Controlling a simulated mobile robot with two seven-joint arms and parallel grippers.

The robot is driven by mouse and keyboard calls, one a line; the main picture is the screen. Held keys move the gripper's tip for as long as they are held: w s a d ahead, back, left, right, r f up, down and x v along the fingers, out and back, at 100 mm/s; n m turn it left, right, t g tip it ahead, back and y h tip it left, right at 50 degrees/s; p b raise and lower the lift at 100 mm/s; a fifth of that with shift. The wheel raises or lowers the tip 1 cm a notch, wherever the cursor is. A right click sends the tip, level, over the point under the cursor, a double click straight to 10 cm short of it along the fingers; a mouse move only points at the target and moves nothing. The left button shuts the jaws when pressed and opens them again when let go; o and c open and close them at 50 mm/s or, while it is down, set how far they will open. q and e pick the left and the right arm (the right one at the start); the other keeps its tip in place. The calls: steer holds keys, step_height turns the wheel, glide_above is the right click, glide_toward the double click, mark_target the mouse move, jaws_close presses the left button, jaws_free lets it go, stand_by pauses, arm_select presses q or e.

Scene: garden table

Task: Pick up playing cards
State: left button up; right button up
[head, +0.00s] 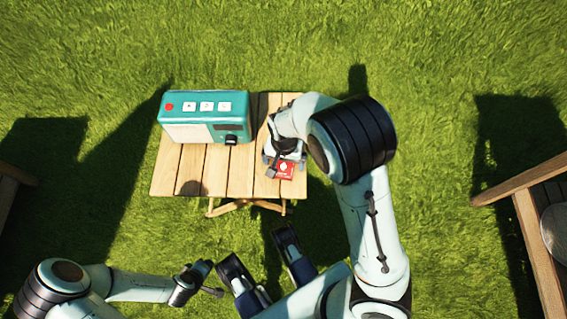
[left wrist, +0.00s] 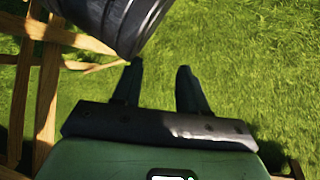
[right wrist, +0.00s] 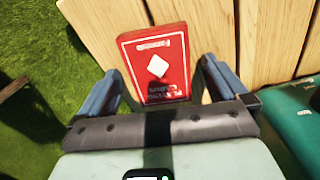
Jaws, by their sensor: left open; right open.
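A red playing cards box (head: 285,171) with a white diamond lies flat near the front right edge of the wooden table (head: 215,175). In the right wrist view the box (right wrist: 157,65) shows between the fingertips of my right gripper (right wrist: 160,70). That gripper is open above the box, and its jaws hold nothing. In the head view my right arm covers part of the box. My left gripper (left wrist: 160,66) is open and empty over grass, off the table's front side.
A teal radio (head: 205,120) stands at the back left of the table, and its side (right wrist: 302,125) shows close to my right gripper. Wooden chairs stand at the right (head: 525,215) and left (head: 14,176) edges. The table's front left is clear.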

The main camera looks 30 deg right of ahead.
steer(key=c, duration=1.2)
steer(key=shift+r, duration=0.1)
